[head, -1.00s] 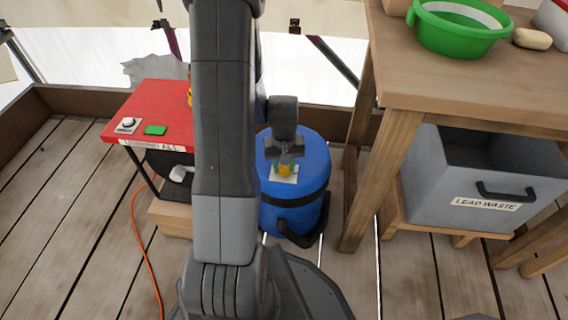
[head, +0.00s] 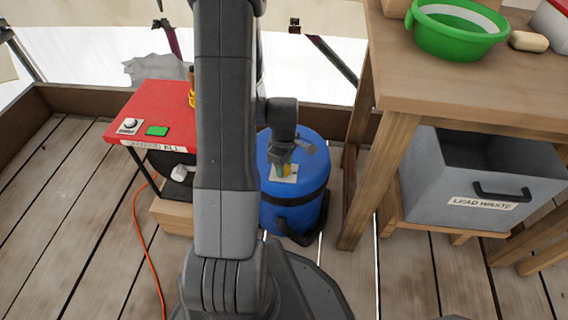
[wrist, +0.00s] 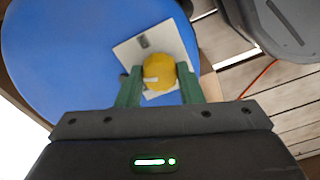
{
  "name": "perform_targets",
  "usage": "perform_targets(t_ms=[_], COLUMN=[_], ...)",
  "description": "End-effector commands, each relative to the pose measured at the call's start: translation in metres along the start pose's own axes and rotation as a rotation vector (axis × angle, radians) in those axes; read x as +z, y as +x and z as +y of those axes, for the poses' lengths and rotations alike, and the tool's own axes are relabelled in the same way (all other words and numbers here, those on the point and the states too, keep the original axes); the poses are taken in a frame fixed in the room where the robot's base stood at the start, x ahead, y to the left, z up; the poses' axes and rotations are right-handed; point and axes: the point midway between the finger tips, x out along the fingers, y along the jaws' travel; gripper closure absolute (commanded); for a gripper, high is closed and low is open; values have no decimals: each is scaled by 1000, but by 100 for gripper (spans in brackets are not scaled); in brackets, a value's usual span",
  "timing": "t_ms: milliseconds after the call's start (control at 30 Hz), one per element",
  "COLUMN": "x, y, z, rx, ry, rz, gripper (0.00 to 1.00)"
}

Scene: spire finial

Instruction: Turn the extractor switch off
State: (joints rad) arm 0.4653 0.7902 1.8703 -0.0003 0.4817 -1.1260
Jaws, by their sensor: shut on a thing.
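The extractor is a blue drum (head: 294,205) with a black band, standing on the plank floor beside the wooden bench. On its top is a pale switch plate (wrist: 128,51) with a round yellow knob (wrist: 159,71) that has a white mark on its lower left edge. A small grey mark sits on the plate above the knob. My gripper (wrist: 160,78) is over the drum top, its green fingers shut on the yellow knob from both sides. In the head view the knob (head: 286,170) shows partly beside my gripper.
A red-topped table (head: 158,112) with a white dial and green patch stands at left, an orange cable (head: 146,245) below it. The wooden bench (head: 470,75) at right carries a green basin (head: 455,32). A grey lead waste bin (head: 470,190) sits beneath.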

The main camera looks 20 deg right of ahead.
Motion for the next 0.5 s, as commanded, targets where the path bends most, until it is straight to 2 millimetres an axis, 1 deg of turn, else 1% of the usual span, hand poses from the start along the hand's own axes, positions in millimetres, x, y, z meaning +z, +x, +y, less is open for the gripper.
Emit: perform_targets(t_ms=[200, 500], x=[-1, -1], y=[-1, -1], z=[1, 1], rx=[2, 3], ry=[-169, -322], rz=[1, 1], gripper=[90, 90])
